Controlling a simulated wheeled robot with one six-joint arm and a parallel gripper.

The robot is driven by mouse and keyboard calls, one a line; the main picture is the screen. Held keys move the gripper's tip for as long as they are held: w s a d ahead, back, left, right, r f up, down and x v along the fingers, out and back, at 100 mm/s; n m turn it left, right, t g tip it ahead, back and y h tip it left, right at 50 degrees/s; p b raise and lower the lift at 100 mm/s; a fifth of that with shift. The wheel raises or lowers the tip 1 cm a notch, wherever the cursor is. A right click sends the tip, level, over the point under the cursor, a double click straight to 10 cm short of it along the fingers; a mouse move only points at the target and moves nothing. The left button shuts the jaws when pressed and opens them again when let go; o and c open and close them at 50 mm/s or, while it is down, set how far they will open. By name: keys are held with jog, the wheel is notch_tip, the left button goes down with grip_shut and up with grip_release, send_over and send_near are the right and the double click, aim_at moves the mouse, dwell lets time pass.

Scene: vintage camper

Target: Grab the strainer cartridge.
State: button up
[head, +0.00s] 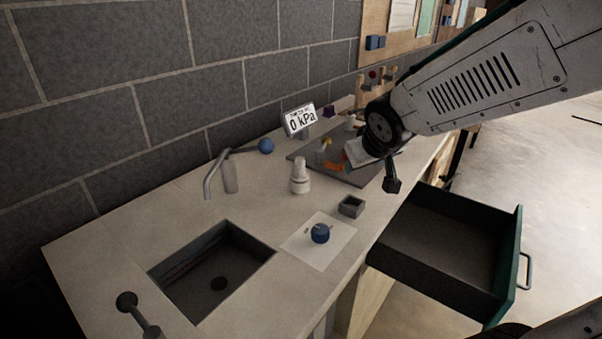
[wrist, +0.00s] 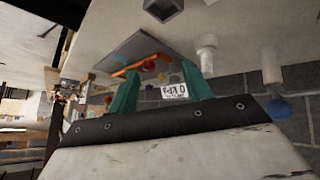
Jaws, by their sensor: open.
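I cannot tell for sure which item is the strainer cartridge. A white, stepped upright cylinder (head: 299,177) stands on the counter between the tap and the grey board; it also shows in the wrist view (wrist: 207,56), beyond one fingertip. A round blue piece (head: 320,233) sits on a white sheet (head: 296,249) right of the sink. An orange piece (wrist: 142,62) lies on the grey board (wrist: 132,46). My gripper (wrist: 162,70) is open, its teal fingers apart with nothing held. It is over the board; in the head view my arm hides part of this area.
A sink (head: 212,270) is set in the counter, with a tap (head: 229,175) behind it. A small grey open box (head: 351,206) stands near the front edge. An open drawer (head: 450,245) sticks out. A "0 kPa" display (head: 300,120) stands near the block wall.

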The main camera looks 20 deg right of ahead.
aim_at(301, 164)
jog(key=w+a+f+n+t+y, duration=0.1)
jog(key=w+a+f+y, duration=0.1)
jog(key=w, duration=0.2)
jog(key=w+a+f+n+t+y, duration=0.1)
jog(key=w+a+f+y, duration=0.1)
jog(key=w, duration=0.3)
jog(key=w+a+f+n+t+y, duration=0.1)
jog(key=w+a+f+t+y, duration=0.1)
jog(key=w, duration=0.3)
jog(key=shift+a+f+n+y, duration=0.4)
jog(key=shift+a+f, duration=0.1)
jog(key=x, duration=0.7)
jog(key=shift+w+d+f, duration=0.15)
jog(key=shift+f, duration=0.2)
jog(key=c, duration=1.1)
